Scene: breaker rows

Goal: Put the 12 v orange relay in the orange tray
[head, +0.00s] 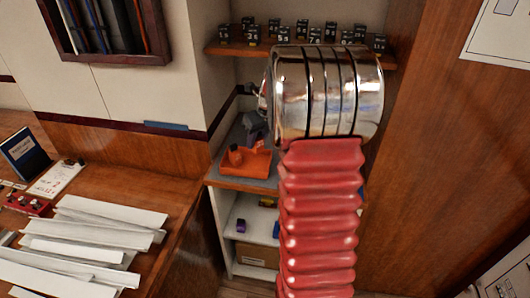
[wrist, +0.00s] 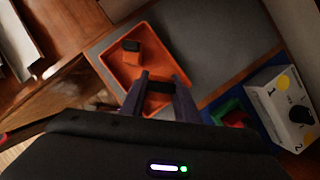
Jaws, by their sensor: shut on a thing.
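The orange tray (wrist: 112,73) lies on a grey shelf surface in the wrist view; it also shows in the head view (head: 262,168). One orange relay with a dark end (wrist: 132,52) lies inside it near the far corner. My gripper (wrist: 160,78) is shut on a dark-ended relay (wrist: 158,88) above the tray's near right edge. In the head view my gripper (head: 255,126) is beside the tray's back, and the held piece (head: 258,146) looks orange below the fingers. Its voltage marking is too small to read.
An upper shelf (head: 262,48) carries several black numbered blocks. Pale strips (head: 85,240) cover the left counter.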

